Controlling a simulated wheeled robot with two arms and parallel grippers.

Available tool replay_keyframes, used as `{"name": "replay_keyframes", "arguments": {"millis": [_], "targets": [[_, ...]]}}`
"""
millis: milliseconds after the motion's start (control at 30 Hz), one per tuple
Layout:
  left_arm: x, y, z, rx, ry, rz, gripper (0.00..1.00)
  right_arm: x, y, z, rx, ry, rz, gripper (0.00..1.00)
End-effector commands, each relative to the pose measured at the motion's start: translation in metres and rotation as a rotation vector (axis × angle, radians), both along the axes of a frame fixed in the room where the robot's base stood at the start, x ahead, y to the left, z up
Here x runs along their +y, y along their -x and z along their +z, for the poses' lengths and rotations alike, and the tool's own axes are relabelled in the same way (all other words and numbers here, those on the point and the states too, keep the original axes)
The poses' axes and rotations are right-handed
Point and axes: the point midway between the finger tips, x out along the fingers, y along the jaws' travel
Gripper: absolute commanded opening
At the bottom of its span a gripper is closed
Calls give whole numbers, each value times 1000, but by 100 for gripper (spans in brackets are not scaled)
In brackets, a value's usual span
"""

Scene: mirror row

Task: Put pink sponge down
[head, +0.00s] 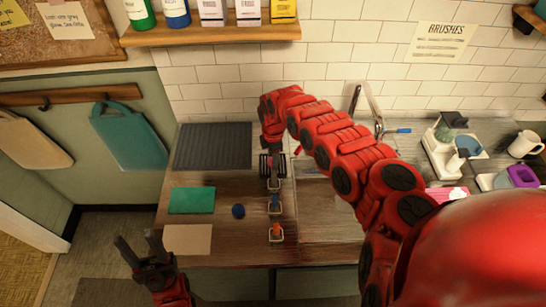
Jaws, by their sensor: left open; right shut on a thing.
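My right gripper (274,182) reaches over the middle of the counter and points down. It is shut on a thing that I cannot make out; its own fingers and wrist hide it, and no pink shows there. A flat pink thing (449,194) lies on the right side, partly hidden behind my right arm; I cannot tell whether it is the pink sponge. My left gripper (141,246) is open and empty, low at the left, off the counter's front left corner.
A blue-handled thing (275,204) and an orange-handled thing (276,232) stand in a row in front of my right gripper. A teal slab (192,200), a blue round thing (238,211), a beige sheet (187,239) and a dark ribbed mat (212,146) lie left. A white mug (524,144) stands right.

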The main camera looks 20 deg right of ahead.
Motion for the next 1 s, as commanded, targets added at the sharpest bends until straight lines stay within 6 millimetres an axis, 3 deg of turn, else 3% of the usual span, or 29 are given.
{"name": "replay_keyframes", "arguments": {"millis": [167, 200, 367, 767, 1000], "targets": [[0, 0, -4, 0, 0, 0, 50, 0, 0, -4, -1, 0, 0, 0], [0, 0, -3, 0, 0, 0, 50, 0, 0, -3, -1, 0, -1, 51], [0, 0, -3, 0, 0, 0, 50, 0, 0, -3, -1, 0, -1, 77], [0, 0, -1, 0, 0, 0, 50, 0, -2, 5, -4, 0, 0, 77], [0, 0, -10, 0, 0, 0, 50, -3, -4, 45, -12, 4, -1, 77]]}}
